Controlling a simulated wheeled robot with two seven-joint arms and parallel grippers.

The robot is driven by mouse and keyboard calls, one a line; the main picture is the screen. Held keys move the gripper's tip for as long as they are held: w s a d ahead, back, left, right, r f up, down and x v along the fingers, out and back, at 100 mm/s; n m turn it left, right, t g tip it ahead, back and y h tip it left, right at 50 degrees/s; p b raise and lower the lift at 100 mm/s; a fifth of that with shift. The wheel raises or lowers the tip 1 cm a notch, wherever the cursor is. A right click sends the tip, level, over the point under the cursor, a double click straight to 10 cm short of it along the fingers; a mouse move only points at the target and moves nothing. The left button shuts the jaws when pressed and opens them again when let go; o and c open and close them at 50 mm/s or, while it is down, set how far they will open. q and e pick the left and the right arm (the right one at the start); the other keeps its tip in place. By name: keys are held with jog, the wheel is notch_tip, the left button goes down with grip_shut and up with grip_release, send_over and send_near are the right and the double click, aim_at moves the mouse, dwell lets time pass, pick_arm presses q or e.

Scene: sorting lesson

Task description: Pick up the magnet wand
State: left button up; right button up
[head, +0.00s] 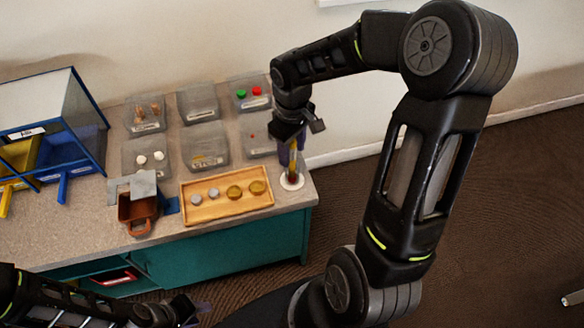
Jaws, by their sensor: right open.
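The magnet wand (294,168) appears as a slim upright yellowish-brown stick standing on a round white base (291,182) at the right end of the counter. My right gripper (291,152) is directly above it, pointing down. Its purple fingers are open and sit around or just beside the wand's upper part; I cannot tell whether they touch it. The top of the wand is partly hidden by the gripper. My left gripper (192,312) is low in the picture, in front of the counter and away from the wand; its jaws are too dark and blurred to read.
A wooden tray (227,208) with several round pieces lies left of the wand. Several clear bins (200,103) stand behind it. A brown container (137,212) and a blue-framed sorting box (62,118) are further left. The counter's right edge is close to the wand.

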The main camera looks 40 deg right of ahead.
jog(key=shift+f, duration=0.5)
jog(key=shift+c, duration=0.6)
grip_shut()
dwell(0.8)
